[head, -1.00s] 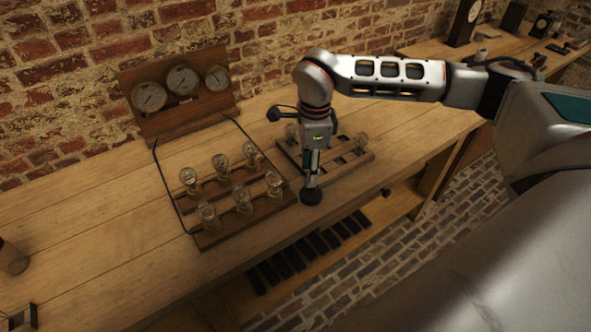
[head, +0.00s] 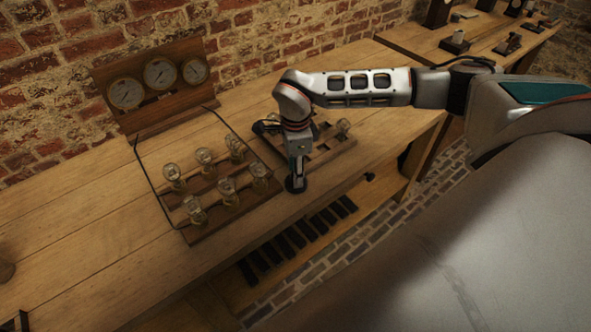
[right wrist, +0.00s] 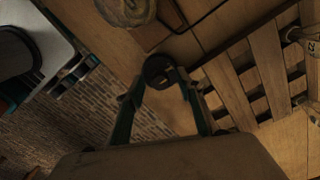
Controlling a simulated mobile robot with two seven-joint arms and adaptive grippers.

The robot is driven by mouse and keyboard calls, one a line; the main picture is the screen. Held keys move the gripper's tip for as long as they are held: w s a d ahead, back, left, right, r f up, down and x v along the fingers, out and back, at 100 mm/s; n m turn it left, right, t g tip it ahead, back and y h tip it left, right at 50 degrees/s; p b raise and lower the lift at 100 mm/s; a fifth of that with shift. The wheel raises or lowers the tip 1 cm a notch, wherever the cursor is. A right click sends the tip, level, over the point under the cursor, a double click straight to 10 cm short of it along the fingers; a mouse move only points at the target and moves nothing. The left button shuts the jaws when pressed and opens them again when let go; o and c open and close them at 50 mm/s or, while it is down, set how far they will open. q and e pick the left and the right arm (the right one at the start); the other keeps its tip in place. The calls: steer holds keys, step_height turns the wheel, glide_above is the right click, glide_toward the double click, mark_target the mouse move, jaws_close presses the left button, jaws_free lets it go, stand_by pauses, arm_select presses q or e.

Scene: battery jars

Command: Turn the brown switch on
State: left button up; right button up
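I cannot make out with certainty which object is the brown switch. Small dark devices on wooden bases stand on the far bench at the upper right of the head view, including one pale-topped block (head: 456,42) and a low dark one (head: 508,44), too small to tell apart. My right gripper (head: 296,184) points down at the near edge of the front workbench, between the jar rack and the slatted tray. My left gripper is out of view.
A brown rack with several glass jars (head: 228,190) stands left of my right gripper. A slatted wooden tray (head: 335,148) lies behind it. A panel with three gauges (head: 160,75) stands against the brick wall. The workbench's left part (head: 90,235) is mostly clear.

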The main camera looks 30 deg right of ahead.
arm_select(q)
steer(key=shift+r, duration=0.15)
arm_select(e)
jaws_close()
